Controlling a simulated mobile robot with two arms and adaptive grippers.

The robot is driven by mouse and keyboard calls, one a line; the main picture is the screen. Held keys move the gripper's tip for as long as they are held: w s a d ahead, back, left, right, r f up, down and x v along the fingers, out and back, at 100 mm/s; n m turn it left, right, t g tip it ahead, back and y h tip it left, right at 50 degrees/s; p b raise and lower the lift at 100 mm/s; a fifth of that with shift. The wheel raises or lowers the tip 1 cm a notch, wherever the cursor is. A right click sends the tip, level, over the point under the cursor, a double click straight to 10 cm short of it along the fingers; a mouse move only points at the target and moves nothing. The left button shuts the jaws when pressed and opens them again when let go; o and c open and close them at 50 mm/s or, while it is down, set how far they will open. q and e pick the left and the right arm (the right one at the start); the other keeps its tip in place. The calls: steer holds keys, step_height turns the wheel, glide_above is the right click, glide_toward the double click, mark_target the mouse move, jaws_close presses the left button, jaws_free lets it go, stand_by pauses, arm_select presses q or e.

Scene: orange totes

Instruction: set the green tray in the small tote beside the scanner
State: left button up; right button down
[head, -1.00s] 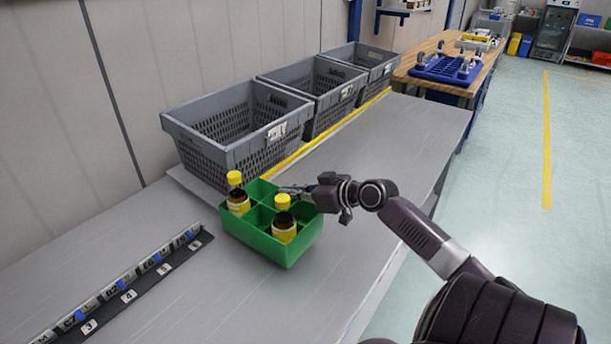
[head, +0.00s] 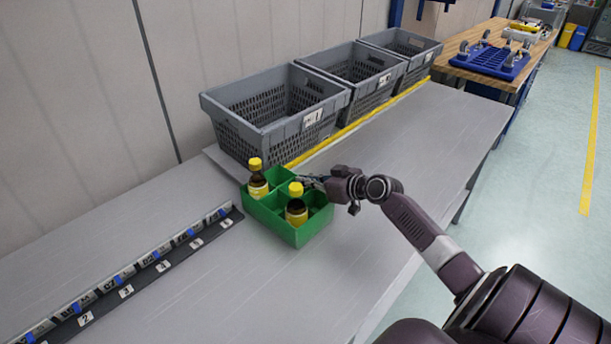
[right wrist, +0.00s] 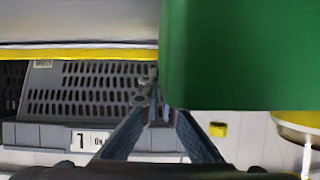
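The green tray (head: 290,232) is a divided carrier over the grey bench, with two yellow-capped dark bottles (head: 258,183) standing in its compartments. My right gripper (head: 312,182) is at the tray's far right edge and appears shut on its wall. In the right wrist view the tray (right wrist: 240,55) fills the upper right, and the fingers (right wrist: 160,112) meet at its edge. I cannot tell if the tray touches the bench. No scanner is recognisable and no orange tote shows. My left gripper is out of view.
Three grey totes (head: 225,119) line the wall behind a yellow strip (head: 335,141). A black label rail (head: 140,281) lies at the left. The grey bench (head: 430,130) is clear at right. Beyond it, a wooden table (head: 500,72) holds a blue rack (head: 490,60).

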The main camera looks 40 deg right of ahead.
steer(key=shift+r, duration=0.25)
steer(key=c, duration=2.6)
jaws_free()
steer(key=shift+f, duration=0.3)
steer(key=o, duration=0.4)
steer(key=shift+s, duration=0.1)
steer(key=shift+o, duration=0.2)
